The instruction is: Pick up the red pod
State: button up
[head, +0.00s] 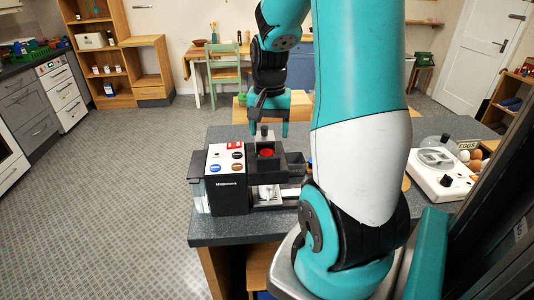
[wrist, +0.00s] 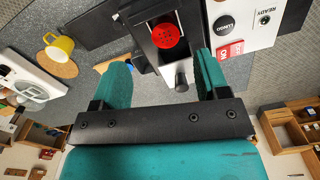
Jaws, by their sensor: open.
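The red pod (head: 267,153) sits in the open top slot of the black and white coffee machine (head: 228,178) on the grey counter. In the wrist view the red pod (wrist: 166,37) shows as a red disc in the dark slot, ahead of the fingertips and between their lines. My gripper (head: 268,132) hangs pointing down above the machine's top, apart from the pod. A grey lever knob (wrist: 181,75) of the machine lies between the fingertips' lines.
A white appliance (head: 440,172) and an egg box (head: 467,143) are on the counter's right. Raised black machine parts flank the slot. The counter (head: 215,233) is bare at its front left.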

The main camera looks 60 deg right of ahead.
aim_at(267, 153)
jog(key=shift+w+f+p, duration=0.2)
jog(key=shift+f+p, duration=0.25)
jog(key=shift+f, duration=1.3)
jog(key=shift+w+f+p, duration=0.2)
jog(key=shift+f+p, duration=0.25)
jog(key=shift+f, duration=1.3)
jog(key=shift+c, duration=0.4)
jog(key=c, duration=0.9)
